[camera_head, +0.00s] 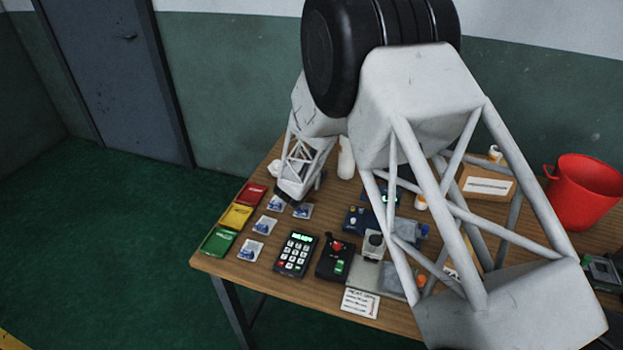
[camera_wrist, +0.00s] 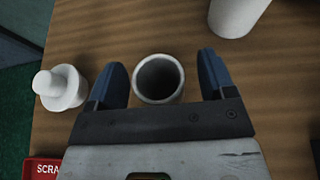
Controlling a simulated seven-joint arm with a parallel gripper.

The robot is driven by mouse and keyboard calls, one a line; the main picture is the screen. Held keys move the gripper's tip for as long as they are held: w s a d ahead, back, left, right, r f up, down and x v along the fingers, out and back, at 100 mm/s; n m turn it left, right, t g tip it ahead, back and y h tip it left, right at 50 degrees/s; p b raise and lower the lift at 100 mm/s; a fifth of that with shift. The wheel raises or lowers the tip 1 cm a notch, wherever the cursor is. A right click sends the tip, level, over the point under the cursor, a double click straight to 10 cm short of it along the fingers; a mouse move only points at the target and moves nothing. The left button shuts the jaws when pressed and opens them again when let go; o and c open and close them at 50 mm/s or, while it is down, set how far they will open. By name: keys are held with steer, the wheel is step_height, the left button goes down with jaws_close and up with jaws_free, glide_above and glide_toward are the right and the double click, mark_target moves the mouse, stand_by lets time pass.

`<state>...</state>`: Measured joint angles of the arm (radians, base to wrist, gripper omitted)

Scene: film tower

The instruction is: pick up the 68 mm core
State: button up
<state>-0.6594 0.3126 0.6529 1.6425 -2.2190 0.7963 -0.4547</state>
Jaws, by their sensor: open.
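A hollow, pale grey cylinder, open at the top, which looks like the core (camera_wrist: 139,94), stands on the wooden table in the wrist view. My gripper (camera_wrist: 162,66) is open, with one blue finger on each side of the cylinder. There is a visible gap between each finger and its wall; I cannot tell how far down the fingertips reach. No size mark shows on it. In the head view my gripper (camera_head: 292,198) is low over the table's left part, and the cylinder is hidden behind my arm.
A white stepped piece (camera_wrist: 62,90) stands just left of my left finger. A white cylinder (camera_wrist: 237,14) stands beyond the right finger. A red tray marked "SCRA" (camera_wrist: 42,167) is at the lower left. Blue-white packets (camera_head: 265,225) and a keypad (camera_head: 296,254) lie toward the table's front.

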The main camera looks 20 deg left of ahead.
stand_by(0.4)
steer(key=c, duration=1)
steer(key=shift+r, duration=0.15)
steer(key=shift+r, duration=1.45)
steer(key=shift+s+d+r, duration=0.1)
steer(key=shift+s+r, duration=0.15)
steer(key=s+d, duration=0.2)
steer(key=s, duration=0.2)
steer(key=s+d+r, duration=0.1)
steer(key=s+d, duration=0.2)
steer(key=s, duration=0.2)
steer(key=s+d, duration=0.3)
steer(key=s, duration=0.1)
steer(key=shift+s+r, duration=0.15)
steer(key=shift+r, duration=0.05)
